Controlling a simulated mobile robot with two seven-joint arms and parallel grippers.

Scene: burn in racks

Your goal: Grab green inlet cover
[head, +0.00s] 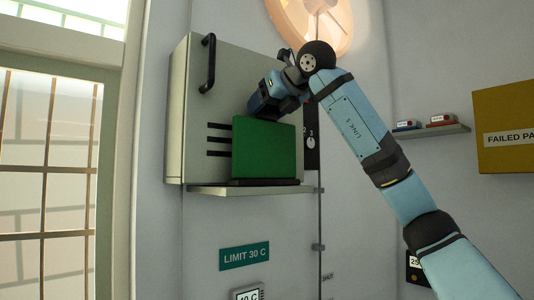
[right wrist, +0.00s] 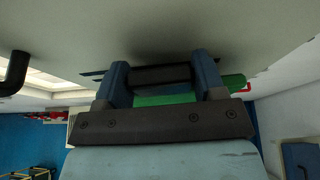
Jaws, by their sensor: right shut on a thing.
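The green inlet cover (head: 264,150) is a flat green panel standing upright in front of the grey cabinet, just above its narrow ledge. It covers part of the dark vent slots. My right gripper (head: 270,100) is at the cover's top edge and is shut on it. In the right wrist view the green cover (right wrist: 165,99) shows between and behind the two blue fingers, with a dark bar along it. The fingertips are partly hidden in the head view. My left gripper is not in view.
The grey cabinet (head: 232,70) has a black handle (head: 208,62) at its upper left. A ledge (head: 215,190) juts out below the cover. A shelf (head: 432,131) with small red and blue items and a yellow box (head: 508,115) are at the right. A round glowing fan (head: 312,22) is above.

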